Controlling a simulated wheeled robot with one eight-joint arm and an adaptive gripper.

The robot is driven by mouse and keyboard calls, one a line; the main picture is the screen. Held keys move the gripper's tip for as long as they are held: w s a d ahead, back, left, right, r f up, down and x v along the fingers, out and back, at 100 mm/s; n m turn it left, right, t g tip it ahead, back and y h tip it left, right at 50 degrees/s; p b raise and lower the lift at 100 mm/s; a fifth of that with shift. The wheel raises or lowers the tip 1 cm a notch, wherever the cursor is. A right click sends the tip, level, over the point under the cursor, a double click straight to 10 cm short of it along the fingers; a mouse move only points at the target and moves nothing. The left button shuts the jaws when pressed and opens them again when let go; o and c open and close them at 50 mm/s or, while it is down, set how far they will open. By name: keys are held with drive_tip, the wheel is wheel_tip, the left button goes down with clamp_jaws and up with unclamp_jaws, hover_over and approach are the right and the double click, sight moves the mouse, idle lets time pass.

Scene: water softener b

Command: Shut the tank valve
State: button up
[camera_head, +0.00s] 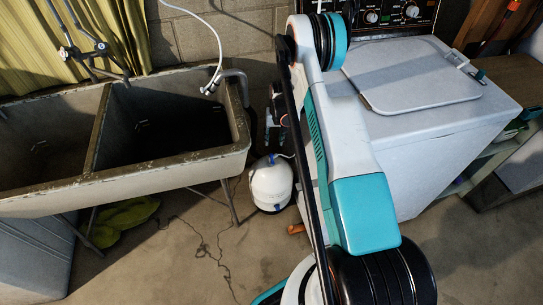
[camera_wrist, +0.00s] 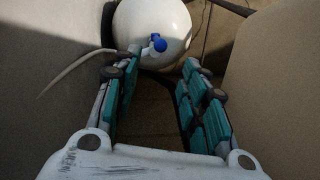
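The white round tank (camera_head: 270,185) stands on the floor between the sink and the white washer; its top shows in the wrist view (camera_wrist: 174,18). The tank valve (camera_wrist: 158,44) is a small blue handle on a pale fitting at the tank, with a pale tube running off to the left. My gripper (camera_wrist: 160,75) is open, its two teal-padded fingers apart and empty. The valve appears beyond the fingertips, roughly between them and slightly left of the middle. I cannot tell whether anything touches.
A double concrete sink (camera_head: 168,170) on thin legs stands left of the tank. The white washer (camera_head: 425,120) stands to the right.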

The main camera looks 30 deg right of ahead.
sight(271, 155)
drive_tip(key=f+b, duration=0.1)
drive_tip(key=f, duration=0.3)
drive_tip(key=f+b, duration=0.2)
drive_tip(key=f, duration=0.2)
drive_tip(key=a+f+b, duration=0.1)
drive_tip(key=f, duration=0.4)
drive_tip(key=shift+w, duration=0.25)
drive_tip(key=shift+c, duration=0.6)
